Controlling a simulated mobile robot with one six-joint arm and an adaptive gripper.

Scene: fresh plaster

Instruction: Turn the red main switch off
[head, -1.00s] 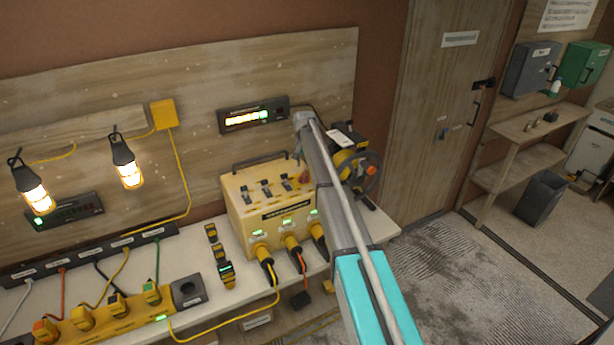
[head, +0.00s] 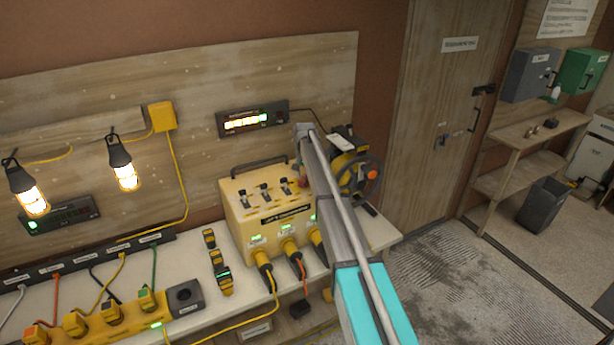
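A yellow power box (head: 240,222) with a carry handle stands on the bench. Its top has several dark toggle switches (head: 264,191) in a row. A small dark red part (head: 303,183), likely the red main switch, shows at the right end of that row, mostly covered by my arm. Its position cannot be made out. Green displays on the box front are lit, and cables are plugged in below them. My arm crosses in front of the box's right side. My gripper is not visible; whether it touches the switch cannot be told.
Two lit caged lamps (head: 124,168) hang at the left. A lit display panel (head: 252,119) is on the back board. A yellow socket strip (head: 90,329) lies front left. A reel with a handwheel (head: 371,174) stands right of my arm. The floor (head: 455,270) at the right is open.

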